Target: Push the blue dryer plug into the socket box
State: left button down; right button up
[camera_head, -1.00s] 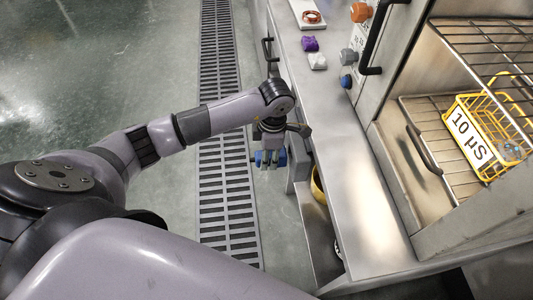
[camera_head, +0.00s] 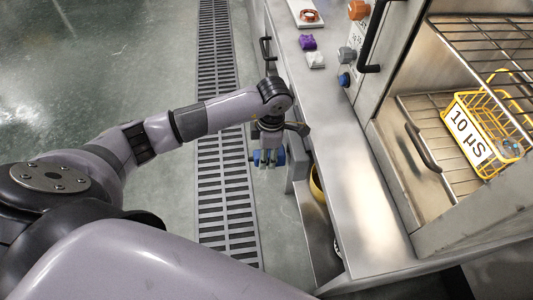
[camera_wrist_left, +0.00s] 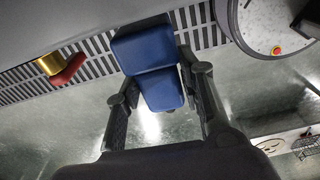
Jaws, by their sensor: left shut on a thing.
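The blue dryer plug (camera_head: 256,157) is held low, in front of the bench and over the floor. My left gripper (camera_head: 268,158) is shut on it. In the left wrist view the blue plug (camera_wrist_left: 152,52) sits between the two dark fingers. A grey box (camera_head: 298,158) on the bench front, seemingly the socket box, is just right of the gripper. Its openings are hidden from the head camera. I cannot tell whether plug and box touch. My right gripper is not in view.
The steel bench (camera_head: 352,190) runs along the right, with a purple piece (camera_head: 307,41) and a white piece (camera_head: 315,60) on it. A yellow object (camera_head: 317,184) is below its edge. An open cabinet holds a yellow basket (camera_head: 490,125). A floor grate (camera_head: 225,190) and clear floor lie left.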

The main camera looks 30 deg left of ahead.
aim_at(281, 151)
pick_arm(q)
jog(key=shift+w+d, duration=0.2)
jog(key=shift+d, duration=0.1)
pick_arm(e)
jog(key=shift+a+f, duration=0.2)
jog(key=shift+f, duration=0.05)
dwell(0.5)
pick_arm(q)
jog(key=shift+w+d+b, duration=0.85)
jog(key=shift+w+d, duration=0.15)
jog(key=shift+d, duration=0.3)
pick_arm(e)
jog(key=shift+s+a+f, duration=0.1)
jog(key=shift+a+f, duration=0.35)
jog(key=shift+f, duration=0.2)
pick_arm(q)
jog(key=c, duration=1)
grip_release()
jog(key=r, duration=0.8)
jog(key=shift+w+d, duration=0.2)
jog(key=shift+d, duration=0.05)
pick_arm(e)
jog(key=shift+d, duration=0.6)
